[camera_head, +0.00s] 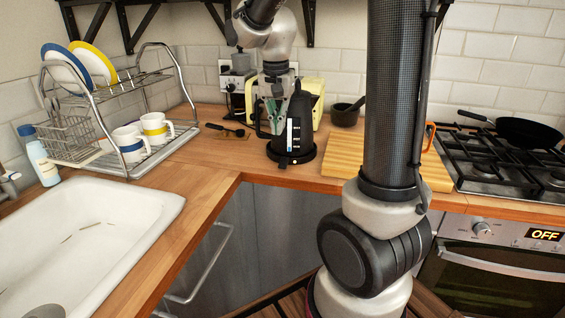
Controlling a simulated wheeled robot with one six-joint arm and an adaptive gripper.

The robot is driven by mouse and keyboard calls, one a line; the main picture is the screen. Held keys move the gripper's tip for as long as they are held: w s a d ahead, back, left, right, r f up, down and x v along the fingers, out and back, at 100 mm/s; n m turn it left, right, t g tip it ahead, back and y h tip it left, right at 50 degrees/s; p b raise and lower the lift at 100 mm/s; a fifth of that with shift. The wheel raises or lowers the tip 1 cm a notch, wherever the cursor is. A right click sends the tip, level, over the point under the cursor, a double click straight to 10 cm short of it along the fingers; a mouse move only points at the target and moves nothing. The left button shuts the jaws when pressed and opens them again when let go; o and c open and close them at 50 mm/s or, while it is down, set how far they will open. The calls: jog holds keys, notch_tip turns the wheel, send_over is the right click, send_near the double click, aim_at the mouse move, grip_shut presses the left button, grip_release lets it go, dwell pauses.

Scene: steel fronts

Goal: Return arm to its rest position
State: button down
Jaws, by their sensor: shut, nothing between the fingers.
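My arm comes down from the top of the view, and my gripper (274,118) points down at the back corner of the counter. It is shut and empty. A black kettle (303,128) with a clear water window stands upright on its base, right at my gripper in the picture. The fingers overlap the kettle's left side near its handle; I cannot tell whether they touch it. Part of the kettle is hidden behind my gripper.
A yellow toaster (317,92) stands close behind the kettle. A wooden board (345,152) and a dark mortar (346,117) are to the right, then a gas hob (480,165) with a pan (527,132). A dish rack (105,168) with plates and mugs is left. A shelf bracket hangs above.

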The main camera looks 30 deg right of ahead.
dwell(0.3)
jog(key=s+r+n+t, duration=0.1)
jog(key=s+n, duration=0.3)
jog(key=s, duration=0.6)
jog(key=s+r+n+t, duration=0.2)
jog(key=s+n, duration=0.3)
jog(key=s, duration=0.5)
jog(key=shift+s+a+r+t+y, duration=0.2)
jog(key=shift+s+r+t+y, duration=0.15)
jog(key=shift+r, duration=0.2)
